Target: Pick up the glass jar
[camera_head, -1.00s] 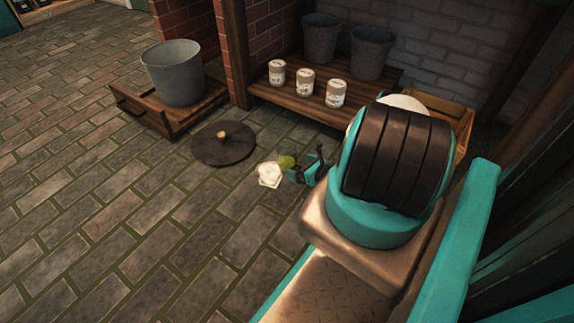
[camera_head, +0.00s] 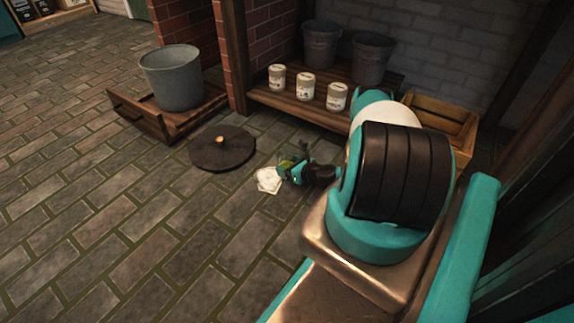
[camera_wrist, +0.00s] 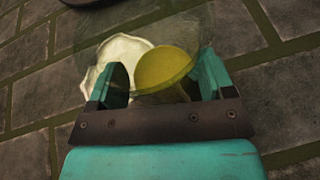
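The glass jar (camera_wrist: 200,40) is see-through, with a rounded yellow-green shape (camera_wrist: 163,68) showing in or through it. In the wrist view it lies just ahead of and between my fingers. In the head view it is a small greenish patch (camera_head: 286,161) at my gripper (camera_head: 297,174), low over the floor. My gripper (camera_wrist: 160,82) has its two teal fingers apart, one on each side of the yellow-green shape. I cannot make out firm contact with the glass. The jar's lower part is hidden by my gripper.
A crumpled white thing (camera_head: 267,180) lies on the floor beside the jar. A dark round lid (camera_head: 222,150) lies to the left. Three labelled jars (camera_head: 306,87) stand on a shelf (camera_head: 268,97).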

